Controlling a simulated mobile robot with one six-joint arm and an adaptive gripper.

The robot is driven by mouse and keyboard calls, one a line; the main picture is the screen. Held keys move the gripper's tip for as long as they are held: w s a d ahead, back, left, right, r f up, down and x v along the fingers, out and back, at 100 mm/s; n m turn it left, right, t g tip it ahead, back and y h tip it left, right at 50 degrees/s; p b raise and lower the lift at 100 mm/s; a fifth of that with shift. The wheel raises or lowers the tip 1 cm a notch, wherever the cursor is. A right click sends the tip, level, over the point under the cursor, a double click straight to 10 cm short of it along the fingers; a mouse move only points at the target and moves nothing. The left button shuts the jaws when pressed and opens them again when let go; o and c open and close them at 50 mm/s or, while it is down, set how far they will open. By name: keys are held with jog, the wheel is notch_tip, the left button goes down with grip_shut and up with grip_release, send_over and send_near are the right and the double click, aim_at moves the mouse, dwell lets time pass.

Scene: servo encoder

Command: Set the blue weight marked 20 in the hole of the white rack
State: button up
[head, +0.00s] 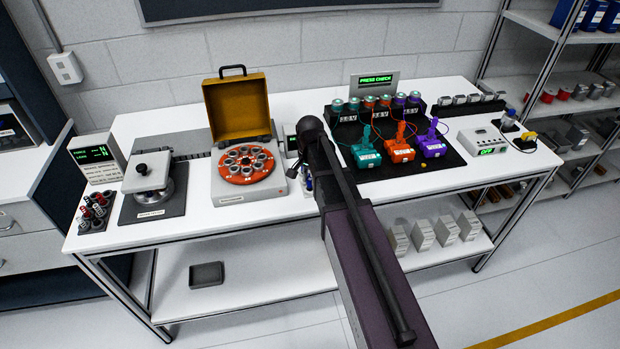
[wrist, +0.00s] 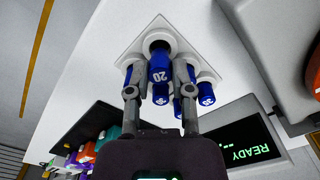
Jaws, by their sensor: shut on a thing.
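In the wrist view my gripper (wrist: 160,74) is shut on the blue weight marked 20 (wrist: 159,68), with one finger on each side of it. The white rack (wrist: 128,54) is just beyond, with round white collars. The far end of the held weight is close to a dark hole (wrist: 158,43); I cannot tell whether it is inside or in front of it. Other blue weights stand in the rack, one marked 35 (wrist: 206,94) at right. In the head view my arm hides the gripper and most of the rack; a little blue (head: 308,183) shows beside the arm.
A screen reading READY (wrist: 245,150) is close to the rack. In the head view, a box with an orange carousel (head: 232,172) and open yellow lid stands left of the arm. A black mat with coloured fixtures (head: 400,150) lies right. The table front (head: 290,213) has some bare room.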

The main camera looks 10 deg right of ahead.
jog(key=shift+f+b, duration=0.95)
jog(key=shift+b, duration=0.05)
dwell(0.7)
jog(key=o, duration=0.9)
jog(key=shift+r+p, duration=3.05)
jog(key=s+n, duration=0.8)
jog(key=s, duration=0.8)
jog(key=shift+n, duration=0.3)
